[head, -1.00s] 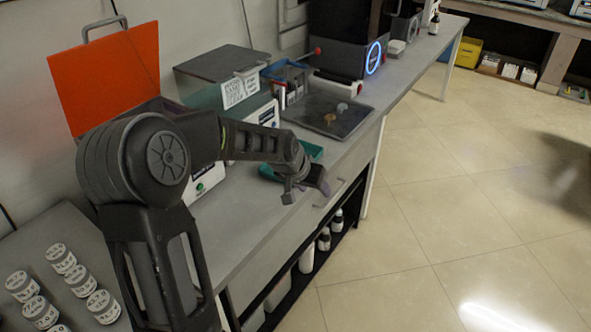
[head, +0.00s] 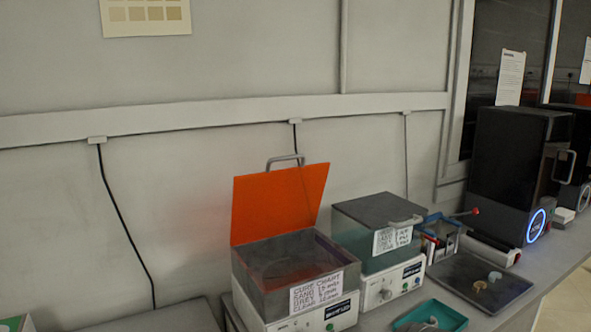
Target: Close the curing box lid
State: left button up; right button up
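The curing box (head: 262,292) stands on the bench at the lower middle of the head view, with a white base, a dark upper chamber and a label reading CURE CHART. Its orange lid (head: 281,204) stands raised at the back, with a grey handle (head: 285,160) at its top edge. The lid is open and the dark inside of the chamber shows. Neither of my grippers is in the head view now.
A second box (head: 378,262) with a grey lid, shut, stands right of the curing box. A teal tray (head: 430,316) lies in front.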

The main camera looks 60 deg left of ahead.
aim_at(266, 204)
jog(key=i+l, duration=0.15)
jog(key=l, duration=0.2)
jog(key=i+l, duration=0.1)
jog(key=l, duration=0.25)
jog(key=i+l, duration=0.15)
jog(key=l, duration=0.2)
jog(key=u, duration=2.35)
